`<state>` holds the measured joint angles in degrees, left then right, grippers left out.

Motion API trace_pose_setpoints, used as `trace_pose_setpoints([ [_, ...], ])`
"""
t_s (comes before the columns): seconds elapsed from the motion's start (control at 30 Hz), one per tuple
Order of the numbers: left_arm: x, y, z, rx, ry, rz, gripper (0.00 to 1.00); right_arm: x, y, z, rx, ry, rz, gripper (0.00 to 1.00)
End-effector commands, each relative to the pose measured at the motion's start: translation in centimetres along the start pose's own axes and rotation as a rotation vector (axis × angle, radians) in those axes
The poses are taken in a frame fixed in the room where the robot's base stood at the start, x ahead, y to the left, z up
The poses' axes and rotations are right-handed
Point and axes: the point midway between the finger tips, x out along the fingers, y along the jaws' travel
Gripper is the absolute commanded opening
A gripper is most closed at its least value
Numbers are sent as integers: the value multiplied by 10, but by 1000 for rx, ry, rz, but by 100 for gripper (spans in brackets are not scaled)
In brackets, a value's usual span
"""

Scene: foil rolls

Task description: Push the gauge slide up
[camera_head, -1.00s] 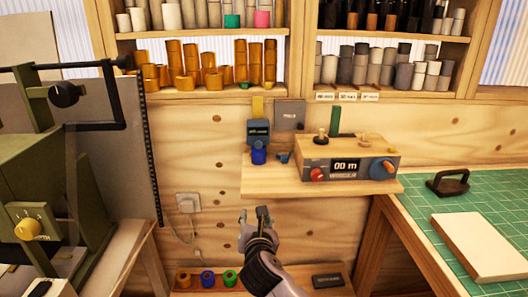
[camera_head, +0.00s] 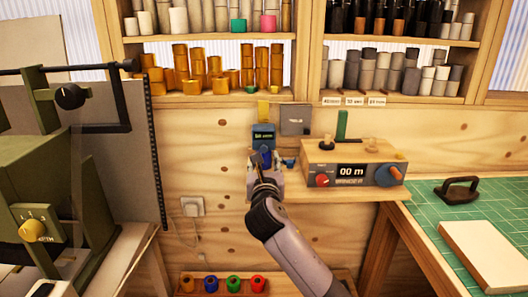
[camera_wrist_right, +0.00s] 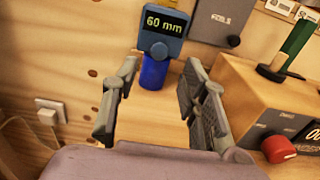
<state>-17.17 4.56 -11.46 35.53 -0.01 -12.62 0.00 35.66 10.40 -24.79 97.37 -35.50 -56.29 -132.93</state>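The gauge (camera_head: 263,137) is a blue-grey box with a lit display, mounted at the wall above the small wooden shelf. A yellow piece (camera_head: 263,109) shows above it and a blue cylinder (camera_head: 265,158) below it. In the right wrist view the gauge display (camera_wrist_right: 164,22) reads 60 mm, with the blue cylinder (camera_wrist_right: 154,71) under it. My right gripper (camera_head: 265,174) is open and empty, just in front of and below the blue cylinder. In the wrist view its fingers (camera_wrist_right: 160,78) frame the cylinder left and right. I cannot see contact. The left gripper is out of view.
A wooden control box (camera_head: 352,163) with a display, a red knob and a blue dial stands right of the gauge on the shelf. A grey plate (camera_head: 295,119) is on the wall beside the gauge. A green machine (camera_head: 45,190) stands at the left. Coloured rolls (camera_head: 233,283) sit below.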

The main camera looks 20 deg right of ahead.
Motion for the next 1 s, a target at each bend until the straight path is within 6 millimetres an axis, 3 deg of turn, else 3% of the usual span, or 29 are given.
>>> trace_pose_setpoints([
  [0.2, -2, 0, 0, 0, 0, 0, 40, 38, 0, 0, 0, 2, -1, 40],
  [0.4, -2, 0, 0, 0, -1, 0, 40, 60, 0, 0, 1, 0, 0, 40],
  [0.87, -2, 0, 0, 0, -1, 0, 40, 68, 0, 0, 1, 1, 1, 40],
  [1.0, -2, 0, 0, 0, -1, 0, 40, 68, 0, 0, 1, 1, 1, 31],
])
